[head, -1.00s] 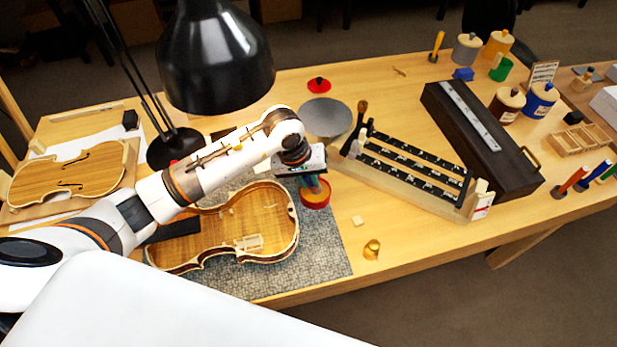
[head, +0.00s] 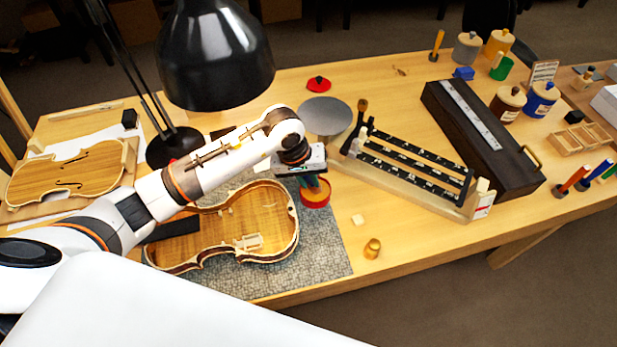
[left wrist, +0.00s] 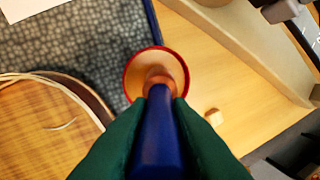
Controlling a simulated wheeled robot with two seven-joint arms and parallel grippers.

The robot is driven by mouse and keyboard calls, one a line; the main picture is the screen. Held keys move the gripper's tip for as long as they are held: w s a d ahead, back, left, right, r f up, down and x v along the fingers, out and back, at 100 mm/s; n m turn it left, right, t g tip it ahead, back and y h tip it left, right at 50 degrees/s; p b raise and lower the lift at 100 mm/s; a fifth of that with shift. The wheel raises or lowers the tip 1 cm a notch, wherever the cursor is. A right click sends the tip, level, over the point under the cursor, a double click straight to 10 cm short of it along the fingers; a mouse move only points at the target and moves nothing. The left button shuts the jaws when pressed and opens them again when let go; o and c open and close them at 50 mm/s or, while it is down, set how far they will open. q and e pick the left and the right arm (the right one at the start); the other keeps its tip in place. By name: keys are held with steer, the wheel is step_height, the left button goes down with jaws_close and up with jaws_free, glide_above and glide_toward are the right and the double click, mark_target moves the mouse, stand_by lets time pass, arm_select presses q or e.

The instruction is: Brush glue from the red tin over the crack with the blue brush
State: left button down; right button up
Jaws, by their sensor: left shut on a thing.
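My left gripper (head: 311,184) is shut on the blue brush (left wrist: 158,130), whose handle shows between the green fingers in the left wrist view. The brush points down into the red tin (head: 315,195), and its lower end is inside the rim. The tin also shows in the left wrist view (left wrist: 128,82), standing at the edge of the grey mat. The open violin body (head: 225,228) lies on the mat just left of the tin. A thin pale curved mark, maybe the crack, shows on its wood in the left wrist view (left wrist: 62,125). My right gripper is not in view.
A black lamp (head: 215,60) hangs over the back left of the bench. A rack with black bars (head: 415,170) stands right of the tin. A small pale block (head: 358,220) and a brass piece (head: 372,249) lie in front. A red lid (head: 318,84) lies behind.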

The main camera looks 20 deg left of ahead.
arm_select(q)
steer(key=shift+s+f+b, duration=0.15)
steer(key=shift+f+b, duration=0.05)
steer(key=shift+b, duration=0.1)
stand_by(1.2)
step_height(320, 180, up, 2)
steer(key=shift+p, duration=0.5)
steer(key=shift+r+p, duration=0.95)
steer(key=shift+r, duration=1.7)
